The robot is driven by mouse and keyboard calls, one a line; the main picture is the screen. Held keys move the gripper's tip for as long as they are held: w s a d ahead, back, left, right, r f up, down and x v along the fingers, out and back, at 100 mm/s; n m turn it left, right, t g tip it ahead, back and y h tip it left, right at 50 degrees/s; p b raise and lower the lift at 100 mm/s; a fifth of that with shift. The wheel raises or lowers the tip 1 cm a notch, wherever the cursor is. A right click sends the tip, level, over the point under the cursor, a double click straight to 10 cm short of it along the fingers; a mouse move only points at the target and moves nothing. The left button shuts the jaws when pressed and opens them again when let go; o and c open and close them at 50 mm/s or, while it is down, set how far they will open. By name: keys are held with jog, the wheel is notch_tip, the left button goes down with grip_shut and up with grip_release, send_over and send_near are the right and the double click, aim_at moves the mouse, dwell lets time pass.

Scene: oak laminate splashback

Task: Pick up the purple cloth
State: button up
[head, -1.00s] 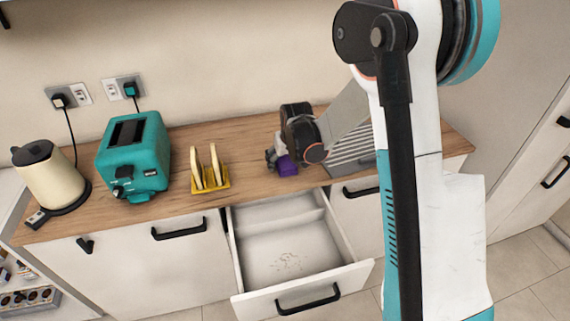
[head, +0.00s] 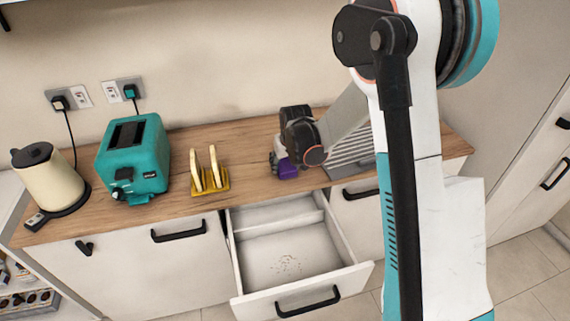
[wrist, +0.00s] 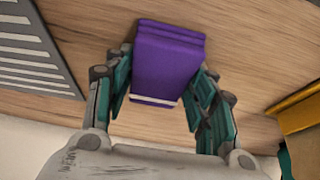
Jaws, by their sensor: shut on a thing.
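The purple cloth (head: 288,169) is a small folded block at the counter, near its front edge above the open drawer. In the wrist view the cloth (wrist: 167,62) shows stacked folds and a pale stripe along its near end. My gripper (wrist: 160,88) has one teal-padded finger on each side of the cloth and is shut on it. In the head view my gripper (head: 280,166) reaches down at the cloth, partly hidden by my arm. Whether the cloth touches the counter is hard to tell.
An open, crumb-strewn drawer (head: 284,230) juts out below. A yellow toast rack (head: 211,184) with bread, a teal toaster (head: 134,160) and a cream kettle (head: 52,180) stand left. A grey slatted rack (head: 350,152) is close on the right. Counter (head: 245,150) between is bare.

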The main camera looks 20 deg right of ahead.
aim_at(285, 162)
jog(key=shift+w+r, duration=0.1)
jog(key=shift+r, duration=0.05)
notch_tip(285, 162, up, 20)
jog(key=p, duration=0.6)
jog(key=shift+p, duration=0.35)
